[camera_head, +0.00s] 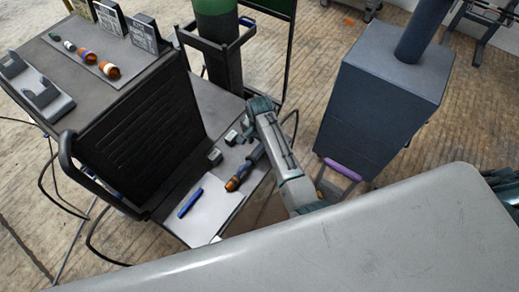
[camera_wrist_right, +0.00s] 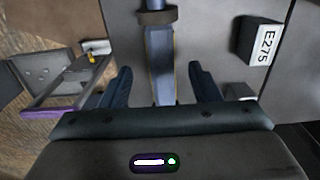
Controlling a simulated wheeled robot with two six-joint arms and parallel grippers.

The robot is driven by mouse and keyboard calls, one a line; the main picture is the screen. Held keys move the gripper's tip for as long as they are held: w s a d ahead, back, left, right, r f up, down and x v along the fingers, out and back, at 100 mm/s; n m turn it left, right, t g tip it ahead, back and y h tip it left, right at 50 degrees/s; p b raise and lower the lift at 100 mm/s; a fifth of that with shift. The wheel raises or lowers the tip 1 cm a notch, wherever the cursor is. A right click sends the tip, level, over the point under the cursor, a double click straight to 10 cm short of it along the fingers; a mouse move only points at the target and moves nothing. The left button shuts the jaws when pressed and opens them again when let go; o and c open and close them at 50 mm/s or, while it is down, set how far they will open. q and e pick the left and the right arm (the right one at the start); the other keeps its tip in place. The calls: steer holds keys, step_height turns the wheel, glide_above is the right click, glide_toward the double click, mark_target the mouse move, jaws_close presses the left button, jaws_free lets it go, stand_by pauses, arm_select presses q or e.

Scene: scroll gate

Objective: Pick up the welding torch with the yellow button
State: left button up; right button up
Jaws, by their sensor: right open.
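A dark torch-like tool with an orange end (camera_head: 238,180) lies on the light tabletop beside my right arm; its upper end is partly hidden by that arm. My right gripper (camera_head: 246,132) is low over this table, its fingers hard to make out in the head view. In the right wrist view my right gripper (camera_wrist_right: 162,82) is open, one finger on each side of a blue handle (camera_wrist_right: 160,65) with a thin yellow edge and a dark collar. The fingers look apart from the handle. I cannot make out a yellow button. My left gripper is not in view.
A blue stick (camera_head: 190,202) lies left of the torch. A small block labelled E275 (camera_wrist_right: 262,42) stands beside the handle. A black upright panel (camera_head: 140,130) rises left. A grey cabinet (camera_head: 385,95) with a purple-handled part (camera_head: 342,169) stands right.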

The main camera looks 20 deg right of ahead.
mark_target(260, 148)
step_height(260, 148, down, 4)
steer(key=shift+w+f, duration=0.1)
steer(key=shift+f, duration=0.1)
steer(key=c, duration=1.1)
steer(key=shift+c, duration=0.4)
steer(key=shift+r, duration=0.15)
